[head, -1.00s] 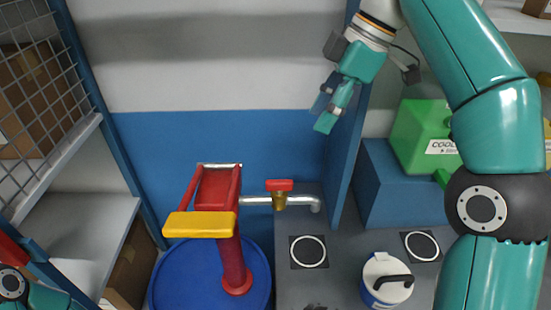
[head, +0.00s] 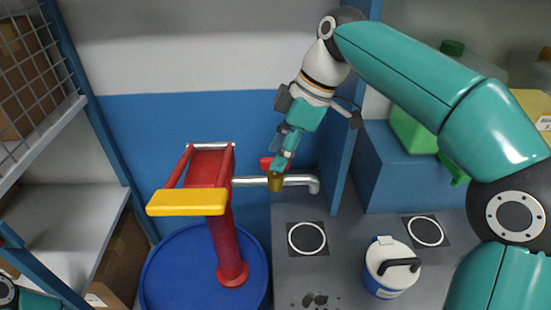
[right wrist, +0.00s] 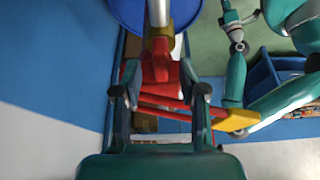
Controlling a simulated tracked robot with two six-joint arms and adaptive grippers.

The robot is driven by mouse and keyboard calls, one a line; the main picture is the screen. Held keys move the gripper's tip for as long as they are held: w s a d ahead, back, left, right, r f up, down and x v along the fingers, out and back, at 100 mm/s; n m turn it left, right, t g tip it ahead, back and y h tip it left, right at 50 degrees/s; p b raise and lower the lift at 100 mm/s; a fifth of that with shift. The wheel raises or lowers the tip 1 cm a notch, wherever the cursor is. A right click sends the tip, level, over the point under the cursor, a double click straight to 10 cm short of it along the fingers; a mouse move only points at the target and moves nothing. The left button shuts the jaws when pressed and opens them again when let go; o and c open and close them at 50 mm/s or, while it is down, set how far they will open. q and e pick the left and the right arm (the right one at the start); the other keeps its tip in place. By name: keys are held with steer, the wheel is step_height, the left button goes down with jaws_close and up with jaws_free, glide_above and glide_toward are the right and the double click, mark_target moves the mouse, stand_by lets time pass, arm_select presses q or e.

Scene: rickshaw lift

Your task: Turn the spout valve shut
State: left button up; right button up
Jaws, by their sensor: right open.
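The spout valve has a red handle (head: 266,163) on a brass body (head: 275,182), set in a grey metal spout pipe (head: 298,180). The handle lies roughly along the pipe in the head view; my right gripper hides part of it. My right gripper (head: 283,162) points down at the handle from above. In the right wrist view its open fingers (right wrist: 166,95) stand on either side of the red handle (right wrist: 160,70); I cannot tell whether they touch it.
The red hand pump (head: 225,235) with its yellow grip (head: 187,202) stands on a blue drum (head: 175,265) left of the valve. A blue partition (head: 343,155) rises close to the right. A white-lidded container (head: 388,275) stands on the grey counter (head: 345,235).

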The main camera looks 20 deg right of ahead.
steer(key=shift+a+f, duration=0.25)
steer(key=shift+f, duration=0.3)
steer(key=shift+w, duration=0.1)
